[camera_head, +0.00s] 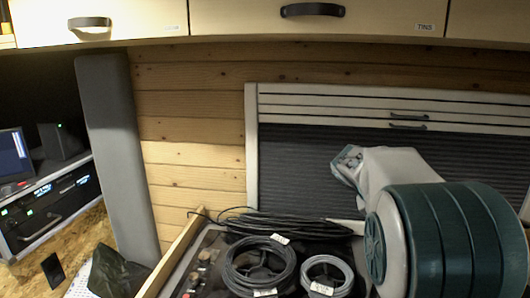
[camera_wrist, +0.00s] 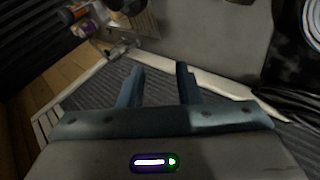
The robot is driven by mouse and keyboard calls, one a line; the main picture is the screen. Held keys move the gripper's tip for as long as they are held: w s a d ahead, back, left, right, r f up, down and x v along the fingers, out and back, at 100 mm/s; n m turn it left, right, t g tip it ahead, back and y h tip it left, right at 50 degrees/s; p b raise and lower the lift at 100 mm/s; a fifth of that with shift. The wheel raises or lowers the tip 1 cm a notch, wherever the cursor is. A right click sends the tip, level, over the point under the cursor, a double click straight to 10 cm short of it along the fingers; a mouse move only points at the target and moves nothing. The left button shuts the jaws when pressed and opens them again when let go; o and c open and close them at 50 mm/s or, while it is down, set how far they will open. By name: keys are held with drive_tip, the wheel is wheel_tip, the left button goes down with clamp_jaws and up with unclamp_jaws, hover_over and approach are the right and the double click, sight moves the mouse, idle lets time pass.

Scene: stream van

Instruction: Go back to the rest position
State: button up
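My gripper shows in the wrist view (camera_wrist: 158,85), with its two blue-grey fingers apart and nothing between them. Beyond the fingers are a pale frame edge and a dark ribbed surface. In the head view my arm, white with a dark green joint, reaches in from the right in front of the roller shutter (camera_head: 300,150). The gripper's fingers are hidden in that view.
Coiled cables (camera_head: 258,262) and a smaller grey coil (camera_head: 327,275) lie below my arm. Overhead cupboards (camera_head: 250,18) run along the top. A grey padded panel (camera_head: 115,150) stands left, beside a rack unit (camera_head: 48,208). Small items (camera_wrist: 85,20) show upper left in the wrist view.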

drive_tip(key=s+a+f+n+y, duration=0.1)
drive_tip(key=s+a+f+y, duration=0.3)
drive_tip(key=s+a, duration=0.5)
drive_tip(key=s+a+f+n+t+y, duration=0.1)
drive_tip(key=s+a+f+y, duration=0.4)
drive_tip(key=s, duration=1)
drive_tip(key=a, duration=0.3)
drive_tip(key=shift+s+a+f+n+t, duration=0.25)
drive_tip(key=shift+a+f+n+t, duration=0.05)
drive_tip(key=shift+a+f+n, duration=0.1)
